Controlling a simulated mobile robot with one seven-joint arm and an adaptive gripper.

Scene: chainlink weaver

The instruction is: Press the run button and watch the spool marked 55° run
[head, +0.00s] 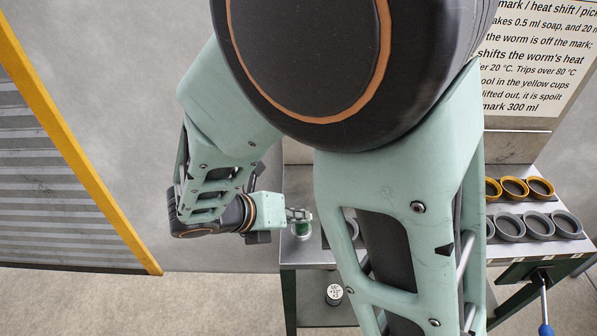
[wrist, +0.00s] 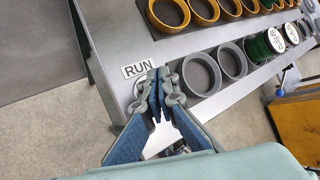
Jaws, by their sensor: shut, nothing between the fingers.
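The RUN label (wrist: 146,64) lies on the grey bench top, just left of my fingertips in the wrist view. A round fitting beside the label is mostly hidden by my fingers, so I cannot make out the run button clearly. My gripper (wrist: 158,72) is shut and empty over this corner. In the head view my gripper (head: 300,214) is at the bench's left end, just above a round green piece (head: 303,230). Two green spools with white tops (wrist: 271,40) (wrist: 292,33) sit in grey cups. I cannot read a 55° mark on either.
Grey cups (head: 509,226) and yellow cups (head: 513,187) stand in rows on the bench. A white-topped round piece (head: 334,294) shows lower down. A printed sign (head: 540,55) stands behind. A yellow-edged shutter (head: 80,140) is at left. My arm hides the bench's middle.

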